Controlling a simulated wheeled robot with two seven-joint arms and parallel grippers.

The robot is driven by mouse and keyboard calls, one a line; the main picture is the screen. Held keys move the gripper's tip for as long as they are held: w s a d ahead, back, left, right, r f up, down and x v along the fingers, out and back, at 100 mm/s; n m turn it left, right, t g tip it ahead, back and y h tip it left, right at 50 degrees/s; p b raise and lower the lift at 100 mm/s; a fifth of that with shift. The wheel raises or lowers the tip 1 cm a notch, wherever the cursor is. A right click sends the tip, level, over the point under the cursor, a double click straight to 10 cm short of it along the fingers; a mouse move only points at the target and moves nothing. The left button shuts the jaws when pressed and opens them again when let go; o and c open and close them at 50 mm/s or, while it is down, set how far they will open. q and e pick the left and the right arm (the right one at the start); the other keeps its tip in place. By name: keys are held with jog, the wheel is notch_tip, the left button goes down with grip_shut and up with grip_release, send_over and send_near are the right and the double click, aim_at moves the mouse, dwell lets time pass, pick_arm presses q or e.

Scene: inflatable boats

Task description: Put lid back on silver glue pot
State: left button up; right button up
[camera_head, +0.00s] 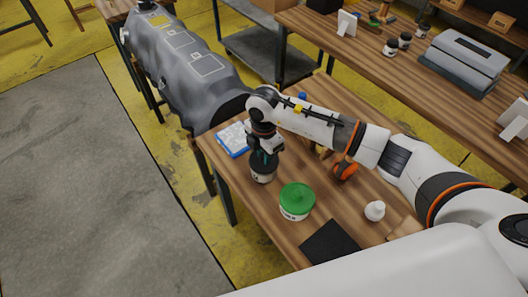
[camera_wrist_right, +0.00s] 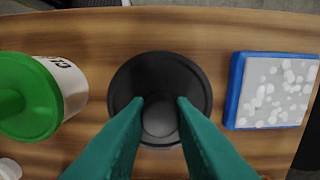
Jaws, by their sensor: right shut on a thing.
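My right gripper (camera_head: 264,152) is shut on the round knob of a dark lid. In the right wrist view the teal fingertips (camera_wrist_right: 161,102) close on both sides of the grey knob, over the wide dark disc of the lid (camera_wrist_right: 160,68). In the head view a dark pot with a pale label (camera_head: 263,177) stands directly below the gripper on the wooden table. I cannot tell whether the lid is seated on the pot or just above it. My left gripper is not in view.
A white pot with a green lid (camera_head: 297,196) stands close by; its green lid also shows in the wrist view (camera_wrist_right: 30,97). A blue-edged tray (camera_head: 233,139), orange tool (camera_head: 345,170), white bottle (camera_head: 375,210) and black mat (camera_head: 331,242) lie around. A grey inflatable boat (camera_head: 185,65) is behind.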

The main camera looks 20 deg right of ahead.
dwell(0.4)
jog(key=o, duration=1.5)
jog(key=shift+r, duration=0.15)
jog(key=shift+r+p, duration=2.75)
jog(key=shift+r, duration=0.65)
grip_shut()
